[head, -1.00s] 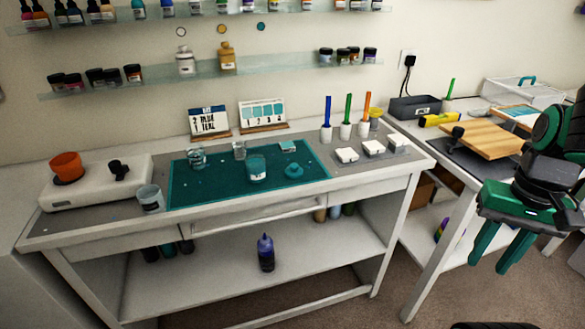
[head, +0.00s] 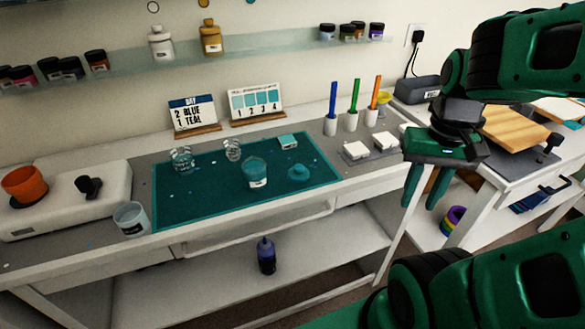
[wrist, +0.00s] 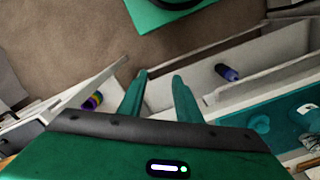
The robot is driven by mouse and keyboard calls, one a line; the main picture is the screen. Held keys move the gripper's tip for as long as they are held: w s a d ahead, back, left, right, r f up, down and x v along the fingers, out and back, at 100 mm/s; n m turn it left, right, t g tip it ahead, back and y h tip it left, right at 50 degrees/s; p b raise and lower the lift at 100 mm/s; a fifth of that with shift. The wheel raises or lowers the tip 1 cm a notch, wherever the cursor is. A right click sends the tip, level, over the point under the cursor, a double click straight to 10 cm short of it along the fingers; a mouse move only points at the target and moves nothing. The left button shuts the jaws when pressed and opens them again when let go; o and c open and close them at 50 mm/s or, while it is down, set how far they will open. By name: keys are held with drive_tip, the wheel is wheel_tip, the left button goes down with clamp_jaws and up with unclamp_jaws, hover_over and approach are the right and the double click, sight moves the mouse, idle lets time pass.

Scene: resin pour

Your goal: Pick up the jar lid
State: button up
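A teal, round, low piece with a raised knob (head: 299,172) lies on the right part of the teal mat (head: 205,210); it looks like the jar lid. It also shows at the right of the wrist view (wrist: 258,123). A labelled jar with teal contents (head: 255,174) stands just left of it. My gripper (head: 420,204) is open and empty, fingers pointing down, right of the table's right end and well apart from the lid. In the wrist view my gripper (wrist: 159,76) has a clear gap between its fingers.
Two clear glasses (head: 182,160) and a small teal block (head: 288,141) are also on the mat. A purple bottle (head: 266,255) is on the lower shelf.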

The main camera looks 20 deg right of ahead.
drive_tip(key=o, duration=0.9)
drive_tip(key=shift+a+r+m, duration=0.2)
drive_tip(key=shift+r+m, duration=0.2)
drive_tip(key=shift+r, duration=0.2)
drive_tip(key=shift+c, duration=0.2)
wheel_tip(320, 180, up, 5)
drive_tip(key=m, duration=1.6)
hover_over(299, 166)
drive_tip(key=f, duration=0.5)
drive_tip(key=shift+s+d, duration=0.15)
drive_tip(key=shift+d, duration=0.1)
drive_tip(key=shift+a+f, duration=0.2)
drive_tip(key=shift+f, duration=2.5)
